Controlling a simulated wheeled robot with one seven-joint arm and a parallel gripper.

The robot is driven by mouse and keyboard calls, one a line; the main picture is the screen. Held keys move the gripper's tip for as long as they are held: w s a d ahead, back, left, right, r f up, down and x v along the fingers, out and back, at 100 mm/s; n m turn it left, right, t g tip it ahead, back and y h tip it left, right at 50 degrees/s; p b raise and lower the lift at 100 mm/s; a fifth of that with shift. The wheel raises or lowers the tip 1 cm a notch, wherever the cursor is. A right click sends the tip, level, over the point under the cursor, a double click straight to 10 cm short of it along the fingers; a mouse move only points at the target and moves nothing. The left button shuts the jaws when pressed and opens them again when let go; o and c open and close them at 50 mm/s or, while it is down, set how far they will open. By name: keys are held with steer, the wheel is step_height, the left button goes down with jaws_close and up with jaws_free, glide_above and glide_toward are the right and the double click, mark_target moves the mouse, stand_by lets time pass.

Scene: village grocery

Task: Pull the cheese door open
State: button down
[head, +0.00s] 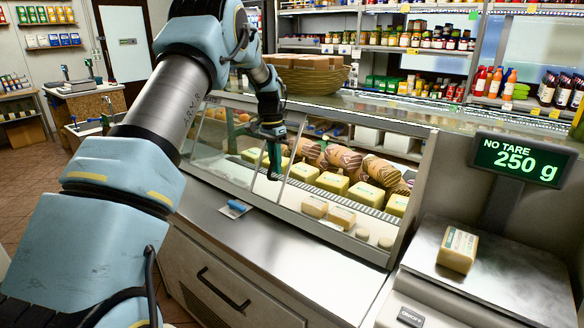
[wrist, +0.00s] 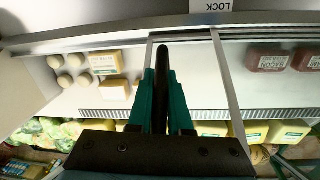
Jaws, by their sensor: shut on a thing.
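The glass-fronted display case (head: 400,240) holds cheeses behind sliding panes in the head view. My gripper (head: 273,165) is at the front of the case, pointing down by the metal frame edges of the panes. In the wrist view my gripper's teal fingers (wrist: 161,85) are closed on a dark upright handle (wrist: 162,55), which stands between two metal frame strips. Pale yellow cheese blocks (head: 333,183) and small round cheeses (head: 362,234) lie behind the glass. The door looks shut or nearly so; the overlapping panes make this hard to tell.
A steel counter ledge (head: 215,190) runs before the case, with a small blue item (head: 236,207) on it. At right a scale (head: 490,265) bears a wrapped cheese (head: 458,249) and reads 250 g. A basket (head: 308,76) stands on top of the case.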

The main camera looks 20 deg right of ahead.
steer(key=shift+w+a, duration=0.4)
steer(key=shift+w, duration=0.3)
steer(key=c, duration=0.8)
jaws_free()
steer(key=shift+c, duration=0.2)
step_height(320, 180, up, 11)
steer(key=b, duration=0.2)
steer(key=shift+w+a, duration=0.2)
steer(key=shift+w, duration=0.25)
steer(key=shift+a+f, duration=0.1)
